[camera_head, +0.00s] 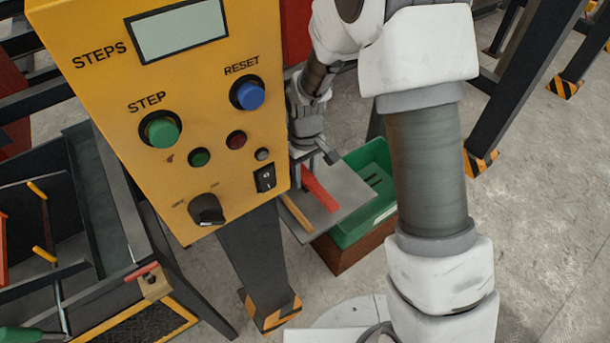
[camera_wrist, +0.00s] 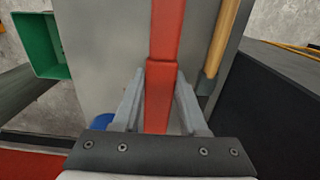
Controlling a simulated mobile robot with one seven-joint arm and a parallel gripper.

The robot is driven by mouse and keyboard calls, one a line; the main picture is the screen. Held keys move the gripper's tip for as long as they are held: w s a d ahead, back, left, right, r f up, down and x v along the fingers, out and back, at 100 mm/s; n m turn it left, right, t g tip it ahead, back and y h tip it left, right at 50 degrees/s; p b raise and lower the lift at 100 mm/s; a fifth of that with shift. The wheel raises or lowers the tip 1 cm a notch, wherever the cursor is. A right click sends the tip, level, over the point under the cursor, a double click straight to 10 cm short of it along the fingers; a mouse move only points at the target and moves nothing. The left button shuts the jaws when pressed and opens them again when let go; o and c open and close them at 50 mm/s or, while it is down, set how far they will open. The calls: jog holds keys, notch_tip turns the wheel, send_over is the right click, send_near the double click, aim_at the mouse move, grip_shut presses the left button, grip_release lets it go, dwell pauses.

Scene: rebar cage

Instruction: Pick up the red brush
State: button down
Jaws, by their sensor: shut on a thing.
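The red brush (camera_head: 318,188) shows as a red bar over a small grey shelf (camera_head: 350,190) in the head view. In the wrist view the red brush (camera_wrist: 163,70) runs straight up the picture between the fingers. My gripper (camera_wrist: 158,100) has one finger on each side of it and is shut on it. In the head view my gripper (camera_head: 318,155) is at the brush's upper end, partly hidden by the yellow control box. I cannot tell whether the brush still touches the shelf. The brush's bristles are not visible.
A wooden handle (camera_wrist: 220,40) lies close beside the brush on the shelf. A green bin (camera_head: 370,205) stands beside the shelf, and a yellow control box (camera_head: 215,190) stands left of my gripper. A dark panel (camera_wrist: 270,110) borders the shelf's right in the wrist view.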

aim_at(306, 175)
jog(key=shift+r, duration=0.65)
notch_tip(306, 175, up, 3)
jog(key=shift+s+d+r, duration=0.1)
jog(key=s+d+r, duration=0.6)
jog(key=s, duration=0.3)
jog(key=shift+s+r, duration=0.2)
jog(key=shift+s, duration=0.1)
jog(key=shift+d, duration=0.1)
jog(key=c, duration=1.1)
grip_release()
grip_shut()
jog(key=w+d+f+m, duration=0.2)
jog(key=w+d+m, duration=0.4)
jog(key=w, duration=0.3)
jog(key=shift+w+d+f+m, duration=0.2)
jog(key=shift+w+f+m, duration=0.05)
jog(key=shift+w+m, duration=0.05)
